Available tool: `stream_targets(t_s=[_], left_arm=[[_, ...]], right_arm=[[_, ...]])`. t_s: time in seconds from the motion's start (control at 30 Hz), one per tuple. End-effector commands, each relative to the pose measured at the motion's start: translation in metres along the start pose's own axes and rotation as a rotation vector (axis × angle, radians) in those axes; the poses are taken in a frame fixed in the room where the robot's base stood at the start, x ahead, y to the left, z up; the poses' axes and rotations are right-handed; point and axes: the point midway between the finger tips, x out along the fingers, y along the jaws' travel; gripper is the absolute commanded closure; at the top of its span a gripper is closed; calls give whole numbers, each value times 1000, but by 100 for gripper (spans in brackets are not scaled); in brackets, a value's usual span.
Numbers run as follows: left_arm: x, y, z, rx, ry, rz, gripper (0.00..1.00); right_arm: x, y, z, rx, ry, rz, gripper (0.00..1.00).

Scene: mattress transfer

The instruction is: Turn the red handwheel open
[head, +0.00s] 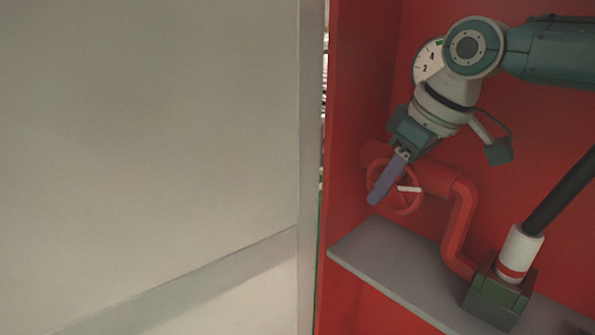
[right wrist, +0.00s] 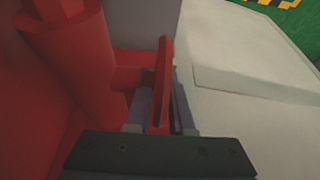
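The red handwheel (head: 413,207) is a ring with a white bar near its hub, on a red pipe inside a red cabinet. My right gripper (head: 382,187) reaches down to it from the upper right, its purple-grey fingers crossing the wheel's left side and hiding part of it. In the right wrist view the wheel (right wrist: 164,62) shows edge-on, its rim between the two fingers (right wrist: 161,108). The fingers lie close against both sides of the rim, and the gripper looks shut on it. My left gripper is in neither view.
A red pipe (head: 458,224) bends down right of the wheel. A grey shelf (head: 385,270) lies below. A white cylinder with a red band (head: 517,254) stands on a green block. A gauge (head: 428,62) is behind my right arm. A pale panel (head: 150,130) fills the left.

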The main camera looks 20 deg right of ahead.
Motion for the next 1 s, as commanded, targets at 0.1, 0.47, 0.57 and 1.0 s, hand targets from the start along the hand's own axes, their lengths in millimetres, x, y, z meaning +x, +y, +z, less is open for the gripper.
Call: stream_targets(t_s=[0.1, 0.47, 0.57, 1.0], left_arm=[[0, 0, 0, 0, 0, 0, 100], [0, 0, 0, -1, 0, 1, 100], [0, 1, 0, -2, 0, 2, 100], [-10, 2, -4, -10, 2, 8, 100]], right_arm=[[0, 0, 0, 0, 0, 0, 94], [0, 0, 0, 0, 0, 0, 100], [0, 0, 0, 0, 1, 0, 100], [-2, 0, 1, 2, 161, -1, 100]])
